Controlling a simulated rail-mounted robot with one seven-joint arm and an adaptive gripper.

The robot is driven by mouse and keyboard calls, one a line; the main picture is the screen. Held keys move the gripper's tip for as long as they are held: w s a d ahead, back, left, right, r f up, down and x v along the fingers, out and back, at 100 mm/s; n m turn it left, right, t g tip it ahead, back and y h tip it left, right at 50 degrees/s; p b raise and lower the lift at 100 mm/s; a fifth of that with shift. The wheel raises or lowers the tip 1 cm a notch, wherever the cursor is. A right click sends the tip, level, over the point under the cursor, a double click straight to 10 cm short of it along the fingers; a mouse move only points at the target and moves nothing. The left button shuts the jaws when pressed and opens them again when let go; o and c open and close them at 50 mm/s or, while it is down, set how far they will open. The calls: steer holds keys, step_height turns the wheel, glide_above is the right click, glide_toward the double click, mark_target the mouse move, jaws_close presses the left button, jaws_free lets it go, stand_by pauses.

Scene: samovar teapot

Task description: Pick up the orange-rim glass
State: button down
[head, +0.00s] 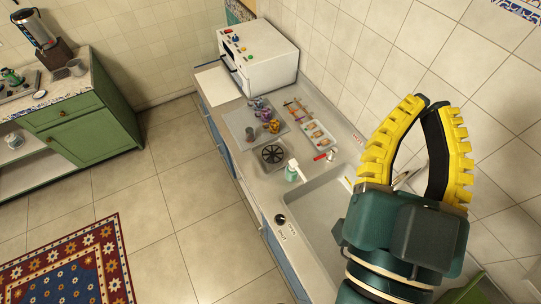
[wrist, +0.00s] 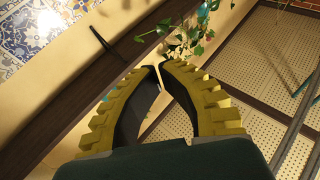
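No glass with a clearly orange rim can be made out. My gripper (head: 431,103) is raised at the right of the head view, over the sink side and far from these glasses. Its yellow ribbed fingers lean together at the tips with nothing between them. The wrist view shows the same fingertips (wrist: 160,67) almost meeting and empty, and no glass.
A grey mat (head: 240,122) with small purple and yellow cups lies on the sink counter, near a white oven (head: 262,55), a tray (head: 320,137) and a soap bottle (head: 292,171). Open tiled floor (head: 180,190) separates this counter from the green cabinet (head: 95,132).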

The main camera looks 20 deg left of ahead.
stand_by(0.3)
steer(key=shift+c, duration=1.1)
jaws_free()
